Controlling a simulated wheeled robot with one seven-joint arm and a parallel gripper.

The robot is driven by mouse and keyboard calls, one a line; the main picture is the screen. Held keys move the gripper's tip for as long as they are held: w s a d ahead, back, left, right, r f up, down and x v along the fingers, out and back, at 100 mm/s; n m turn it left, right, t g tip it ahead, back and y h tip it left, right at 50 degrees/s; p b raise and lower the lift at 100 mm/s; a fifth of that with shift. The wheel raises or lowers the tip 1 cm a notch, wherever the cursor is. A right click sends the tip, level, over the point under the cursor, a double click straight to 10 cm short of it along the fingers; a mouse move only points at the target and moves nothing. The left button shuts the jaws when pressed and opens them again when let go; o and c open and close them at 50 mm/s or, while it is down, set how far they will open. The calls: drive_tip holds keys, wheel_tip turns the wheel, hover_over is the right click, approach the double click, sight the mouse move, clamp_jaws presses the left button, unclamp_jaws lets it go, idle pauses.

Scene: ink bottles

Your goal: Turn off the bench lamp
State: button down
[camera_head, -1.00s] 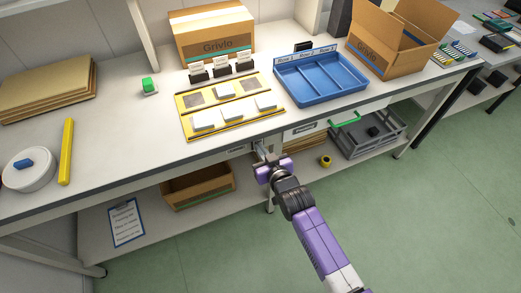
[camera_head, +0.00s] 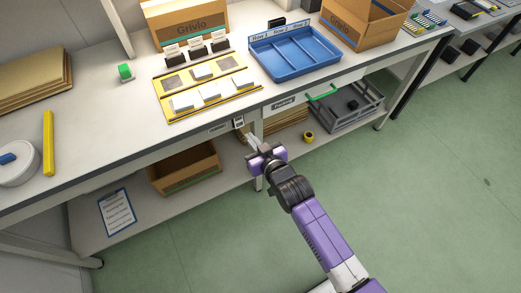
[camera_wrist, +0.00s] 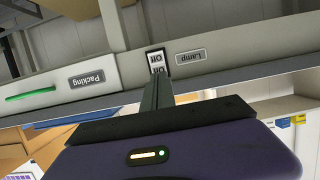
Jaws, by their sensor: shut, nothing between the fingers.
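The lamp switch (camera_head: 239,122) is a small black-and-white rocker on the bench's front edge, beside a plate reading "Lamp" (camera_wrist: 191,56). In the wrist view the switch (camera_wrist: 156,60) appears upside down with ON/OFF lettering; I cannot tell which way it is set. My gripper (camera_head: 249,137) is shut and empty, just in front of and below the switch in the head view. In the wrist view its fingertips (camera_wrist: 157,78) point at the switch and overlap its lower part in the picture. Contact is not clear, though a small gap seems to show. The lamp itself is not in view.
A drawer labelled "Packing" (camera_wrist: 92,79) with a green handle (camera_head: 321,92) is right of the switch in the head view. A blue tray (camera_head: 292,72) and a yellow-edged board (camera_head: 165,101) lie on top. An open carton (camera_head: 184,187) stands on the lower shelf.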

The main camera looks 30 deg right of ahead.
drive_tip(key=v, duration=0.5)
drive_tip(key=shift+s+r, duration=0.15)
drive_tip(key=shift+s, duration=0.2)
drive_tip(key=shift+d, duration=0.1)
